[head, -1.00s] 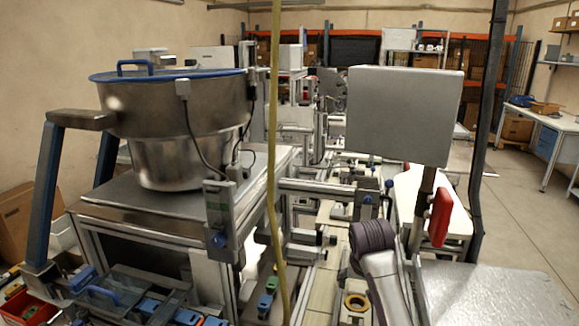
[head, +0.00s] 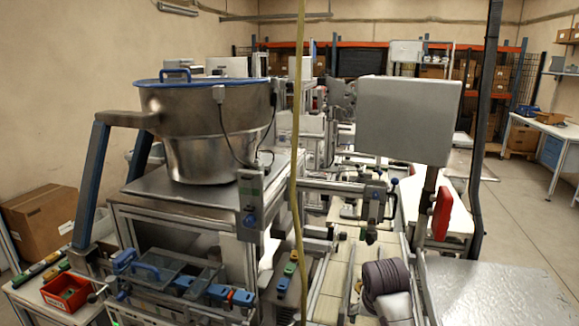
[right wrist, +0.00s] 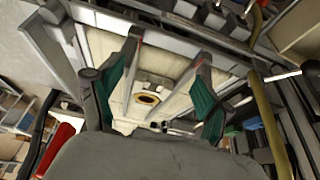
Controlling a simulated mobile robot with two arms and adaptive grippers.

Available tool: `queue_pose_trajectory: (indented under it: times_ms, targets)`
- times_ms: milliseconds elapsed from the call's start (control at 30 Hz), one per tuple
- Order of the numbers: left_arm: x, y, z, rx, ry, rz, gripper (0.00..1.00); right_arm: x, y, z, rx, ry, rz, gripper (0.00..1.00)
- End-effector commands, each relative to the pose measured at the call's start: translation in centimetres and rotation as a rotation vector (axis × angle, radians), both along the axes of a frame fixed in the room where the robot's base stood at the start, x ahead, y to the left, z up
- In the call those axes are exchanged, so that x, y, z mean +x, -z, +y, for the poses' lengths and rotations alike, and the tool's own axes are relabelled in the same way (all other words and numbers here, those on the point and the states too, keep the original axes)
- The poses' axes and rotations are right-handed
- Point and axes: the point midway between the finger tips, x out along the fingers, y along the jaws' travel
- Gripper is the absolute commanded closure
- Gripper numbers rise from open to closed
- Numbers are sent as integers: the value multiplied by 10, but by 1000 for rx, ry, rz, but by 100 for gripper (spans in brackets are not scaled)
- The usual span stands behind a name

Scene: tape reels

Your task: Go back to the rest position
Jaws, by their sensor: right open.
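My right gripper (right wrist: 168,62) shows in the right wrist view with its two green-padded fingers spread wide and nothing between them. Beyond the fingers, a yellow ring with a dark centre (right wrist: 147,99), seemingly a tape reel, lies on a pale panel of the machine. The gripper appears apart from it. In the head view my right arm (head: 385,277) shows at the bottom, right of centre, and its fingers cannot be made out. My left gripper is not in either view.
A metal bowl feeder (head: 205,130) with a blue rim stands on a machine at left. A grey box-like panel (head: 405,120) and a red part (head: 442,213) stand at right. A yellow cable (head: 296,150) hangs in front. Floor (head: 520,215) is clear at far right.

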Motion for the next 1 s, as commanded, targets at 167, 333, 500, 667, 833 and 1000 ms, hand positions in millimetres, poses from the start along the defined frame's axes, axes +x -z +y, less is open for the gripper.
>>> queue_pose_trajectory:
  times_ms: [167,333,500,667,833,1000]
  targets:
    - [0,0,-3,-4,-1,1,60,-34,33,-5,-4,-35,14,22]
    - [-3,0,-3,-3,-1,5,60,-84,69,-10,-10,-87,29,22]
    - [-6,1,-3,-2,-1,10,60,-168,104,-16,-22,-176,48,22]
    - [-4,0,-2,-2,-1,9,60,-234,114,-17,-27,-254,58,22]
    - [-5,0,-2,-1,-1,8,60,-281,112,-17,-28,-311,65,22]
    - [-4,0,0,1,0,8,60,-316,106,-15,-26,-357,71,22]
